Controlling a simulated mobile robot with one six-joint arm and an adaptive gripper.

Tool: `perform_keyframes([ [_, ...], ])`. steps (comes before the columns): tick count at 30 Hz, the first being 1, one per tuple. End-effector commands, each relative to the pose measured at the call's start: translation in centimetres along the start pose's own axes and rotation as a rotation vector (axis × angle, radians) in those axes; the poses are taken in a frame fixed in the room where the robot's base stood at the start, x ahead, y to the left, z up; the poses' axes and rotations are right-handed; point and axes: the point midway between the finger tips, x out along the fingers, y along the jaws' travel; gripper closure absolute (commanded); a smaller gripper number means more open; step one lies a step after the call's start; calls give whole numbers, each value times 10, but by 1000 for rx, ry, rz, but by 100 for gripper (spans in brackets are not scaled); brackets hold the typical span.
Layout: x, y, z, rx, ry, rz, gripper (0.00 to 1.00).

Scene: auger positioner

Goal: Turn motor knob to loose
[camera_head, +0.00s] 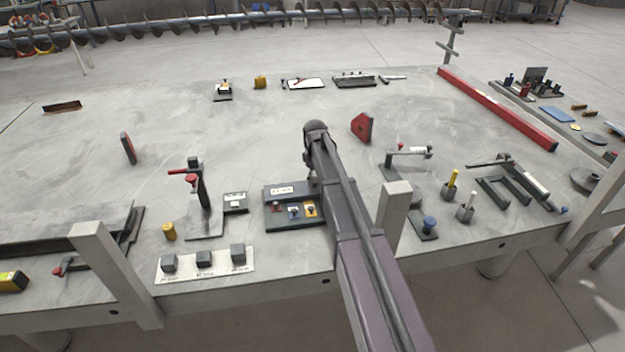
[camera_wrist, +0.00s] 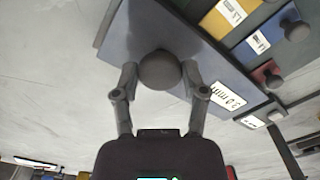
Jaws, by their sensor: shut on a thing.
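In the wrist view, a round dark grey knob (camera_wrist: 160,72) stands on a dark blue-grey panel (camera_wrist: 128,30). My gripper (camera_wrist: 160,78) is shut on this knob, with one finger on each side. In the same view, a yellow plate (camera_wrist: 232,16), a blue plate (camera_wrist: 258,42) and a red plate (camera_wrist: 266,74) sit beside the panel. In the head view, the control box (camera_head: 274,190) stands near the table's front edge, with small coloured controls along its front. My arm hides its right end, the gripped knob and my gripper there. The knob's pointer setting cannot be read.
A clamp stand with a red handle (camera_head: 192,178) is to the left. A red wedge (camera_head: 362,127) stands behind, right of my arm. A grey post (camera_head: 394,212) rises close to my arm's right.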

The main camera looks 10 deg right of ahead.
Motion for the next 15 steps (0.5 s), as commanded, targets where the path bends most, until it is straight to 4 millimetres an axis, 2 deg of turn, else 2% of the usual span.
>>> perform_keyframes([
  [1,-1,3,-5,-17,10,6,91],
  [15,-1,2,-6,-56,12,4,92],
])
